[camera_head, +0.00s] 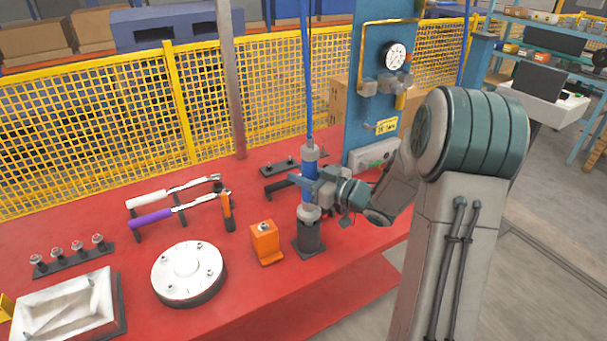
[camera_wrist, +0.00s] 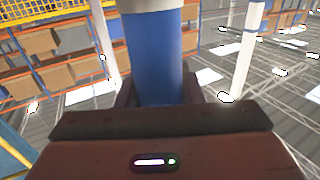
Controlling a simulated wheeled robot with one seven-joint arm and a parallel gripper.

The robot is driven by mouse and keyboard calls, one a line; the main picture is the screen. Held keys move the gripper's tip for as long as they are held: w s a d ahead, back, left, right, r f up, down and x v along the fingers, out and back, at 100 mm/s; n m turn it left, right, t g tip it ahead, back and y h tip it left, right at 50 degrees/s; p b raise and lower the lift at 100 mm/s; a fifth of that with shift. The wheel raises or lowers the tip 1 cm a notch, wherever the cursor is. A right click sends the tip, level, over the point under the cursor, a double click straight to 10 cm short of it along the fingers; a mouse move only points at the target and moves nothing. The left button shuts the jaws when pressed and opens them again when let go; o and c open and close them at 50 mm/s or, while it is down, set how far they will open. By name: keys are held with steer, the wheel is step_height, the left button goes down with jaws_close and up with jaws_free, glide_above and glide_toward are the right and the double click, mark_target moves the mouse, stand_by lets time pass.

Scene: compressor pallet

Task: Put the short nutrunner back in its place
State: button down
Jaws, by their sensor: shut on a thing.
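The blue nutrunner (camera_head: 309,187) stands upright, with grey metal ends and a blue hose running up from its top. My gripper (camera_head: 309,182) is shut around its blue middle, coming from the right. In the wrist view the blue body (camera_wrist: 157,65) rises between the jaws, with a pale collar above. The nutrunner's lower end is at the top of a dark square-based holder (camera_head: 309,237). I cannot tell how deep it sits there. The lower end is out of the wrist view.
On the red table (camera_head: 235,290) are an orange block (camera_head: 265,241), a white flanged disc (camera_head: 187,272), a bolt rack (camera_head: 72,259), a parts tray (camera_head: 65,325), and white-handled and purple-handled wrenches (camera_head: 150,220). A blue gauge panel (camera_head: 378,85) stands behind. A yellow fence (camera_head: 100,140) runs along the back.

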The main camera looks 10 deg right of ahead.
steer(key=shift+f+b, duration=0.95)
steer(key=shift+f, duration=0.25)
steer(key=c, duration=1)
jaws_free()
steer(key=shift+r, duration=0.1)
steer(key=shift+o, duration=0.5)
steer(key=shift+s+d, duration=0.1)
steer(key=b+v, duration=0.1)
steer(key=v, duration=1.2)
steer(key=shift+s+d, duration=0.2)
steer(key=shift+s, duration=0.05)
steer(key=shift+w, duration=0.1)
